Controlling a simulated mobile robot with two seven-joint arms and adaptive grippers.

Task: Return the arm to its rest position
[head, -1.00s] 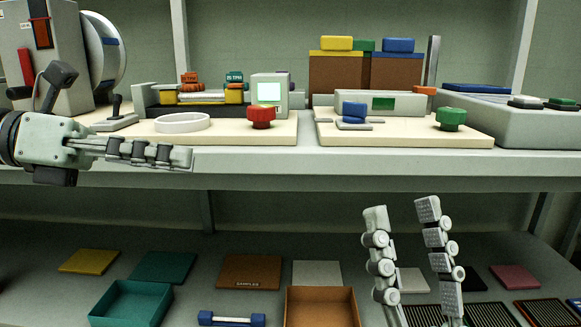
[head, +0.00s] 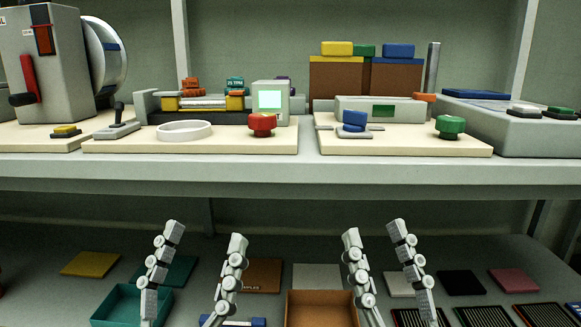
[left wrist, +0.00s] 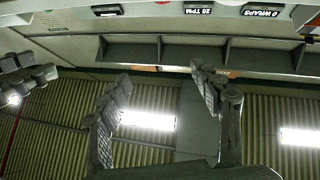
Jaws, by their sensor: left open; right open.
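My left gripper (head: 204,240) is in the lower left of the head view, fingers pointing up and spread apart. It is open and empty, in front of the lower shelf and below the upper shelf's edge. In the left wrist view its two fingers (left wrist: 160,80) also stand apart with nothing between them. My right gripper (head: 374,232) is at the lower right of the head view, fingers up, open and empty, roughly level with the left one. Both arms' lower parts are out of the picture.
The upper shelf (head: 250,172) carries a grey machine (head: 45,70), a red knob (head: 262,124) and a green knob (head: 450,126). The lower shelf holds a teal box (head: 112,302), an orange-brown box (head: 318,308) and several flat panels. The space between the grippers is clear.

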